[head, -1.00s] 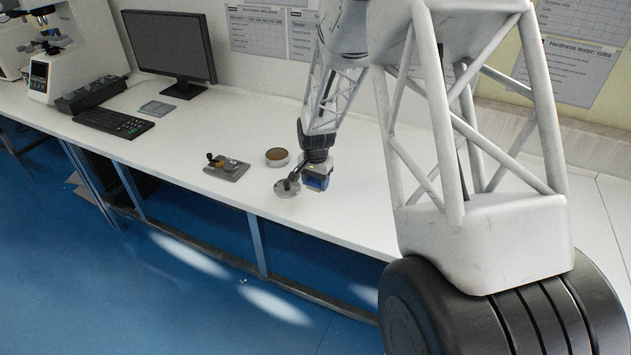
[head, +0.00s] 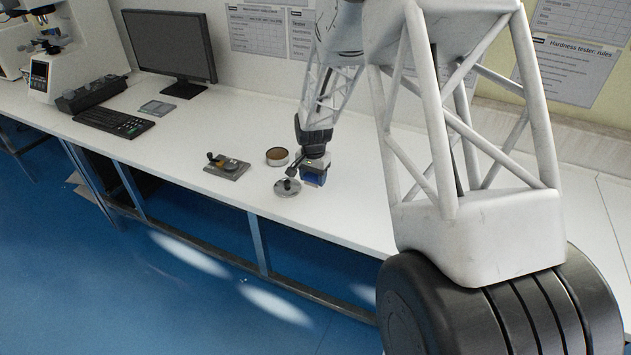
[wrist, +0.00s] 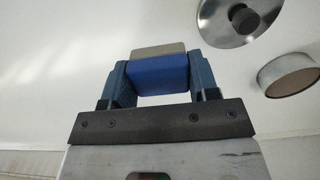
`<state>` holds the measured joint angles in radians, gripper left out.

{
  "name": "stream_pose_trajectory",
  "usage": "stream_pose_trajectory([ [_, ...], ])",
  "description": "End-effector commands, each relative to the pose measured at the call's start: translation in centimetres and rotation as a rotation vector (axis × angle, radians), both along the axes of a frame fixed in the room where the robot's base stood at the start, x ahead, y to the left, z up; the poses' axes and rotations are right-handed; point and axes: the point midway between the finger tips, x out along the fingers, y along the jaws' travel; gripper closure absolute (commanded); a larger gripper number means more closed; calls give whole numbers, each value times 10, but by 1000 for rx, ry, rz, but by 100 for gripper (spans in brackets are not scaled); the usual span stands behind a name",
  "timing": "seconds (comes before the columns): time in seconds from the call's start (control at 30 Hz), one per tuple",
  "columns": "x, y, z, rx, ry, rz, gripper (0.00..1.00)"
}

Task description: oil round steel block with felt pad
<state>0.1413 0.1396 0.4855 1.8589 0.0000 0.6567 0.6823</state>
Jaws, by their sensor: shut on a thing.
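My gripper (wrist: 161,78) is shut on a blue block with a beige-grey layer on its far side, which looks like the felt pad (wrist: 158,74). In the head view my gripper (head: 314,162) holds the pad (head: 313,178) low at the table, just right of a steel lid; I cannot tell whether it touches the table. A small grey plate (head: 240,174) to the left carries a black knobbed piece and a small round piece (head: 231,166), possibly the round steel block. It is too small to be sure.
The steel lid (head: 288,188) with a black knob lies flat; it also shows in the wrist view (wrist: 216,28). An open round tin (head: 277,157), brown inside, stands behind it. A keyboard (head: 113,122) and monitor (head: 169,48) are further left.

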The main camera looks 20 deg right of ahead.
Motion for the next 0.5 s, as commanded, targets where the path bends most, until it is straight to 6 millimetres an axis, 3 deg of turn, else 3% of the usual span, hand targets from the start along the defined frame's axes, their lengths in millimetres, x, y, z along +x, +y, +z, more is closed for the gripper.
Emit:
stream_pose_trajectory([
  [0.17,38,6,7,0,-1,0,64],
  [0.5,140,32,28,0,0,3,64],
])
